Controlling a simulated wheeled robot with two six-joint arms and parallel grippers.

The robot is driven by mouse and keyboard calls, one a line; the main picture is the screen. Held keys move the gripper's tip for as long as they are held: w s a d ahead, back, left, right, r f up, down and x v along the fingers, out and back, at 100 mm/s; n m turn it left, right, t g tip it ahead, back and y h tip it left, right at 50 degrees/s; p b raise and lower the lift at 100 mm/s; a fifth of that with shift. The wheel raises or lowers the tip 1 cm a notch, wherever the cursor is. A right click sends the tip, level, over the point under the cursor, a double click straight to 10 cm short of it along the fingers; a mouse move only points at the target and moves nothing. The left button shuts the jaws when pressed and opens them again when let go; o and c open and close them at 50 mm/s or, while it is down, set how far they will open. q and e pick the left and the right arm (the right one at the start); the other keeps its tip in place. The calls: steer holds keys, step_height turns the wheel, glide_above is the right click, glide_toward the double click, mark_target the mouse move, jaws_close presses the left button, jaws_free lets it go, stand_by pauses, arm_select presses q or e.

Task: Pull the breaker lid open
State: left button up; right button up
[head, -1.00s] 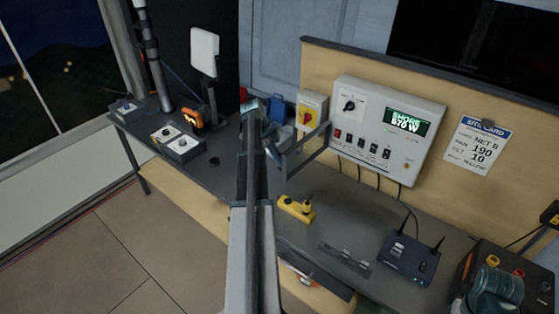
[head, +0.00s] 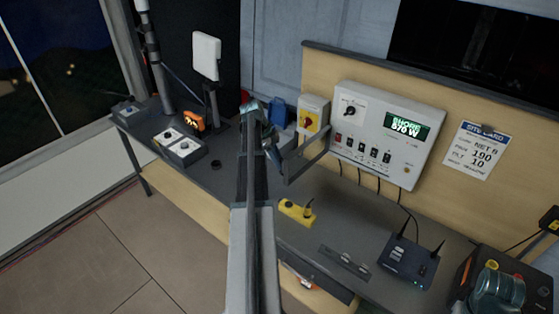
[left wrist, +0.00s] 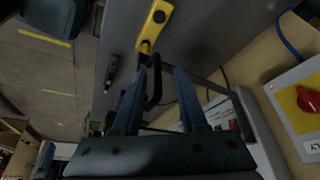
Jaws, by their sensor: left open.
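The breaker panel (head: 418,158) is a white box on the wooden backboard, with a lit display, a knob and a row of dark breaker switches (head: 368,150). The breaker lid (head: 308,166) is a grey-rimmed see-through frame. It stands out from the panel's left side, clear of the breakers. My left gripper (head: 272,148) is open beside the lid's outer end; I cannot tell if they touch. In the left wrist view, its two fingers (left wrist: 158,80) are apart, with dark bars of the lid behind and right of them. My right gripper is not in view.
A yellow-and-red switch box (head: 312,115) is left of the panel. A router (head: 408,262) and a black box (head: 540,285) stand to the right. Grey control boxes (head: 185,152) are at the left.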

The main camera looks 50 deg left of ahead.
arm_select(q)
steer(key=p+v, duration=1)
steer(key=v, duration=0.2)
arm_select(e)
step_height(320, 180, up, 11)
arm_select(q)
steer(key=shift+w, duration=0.1)
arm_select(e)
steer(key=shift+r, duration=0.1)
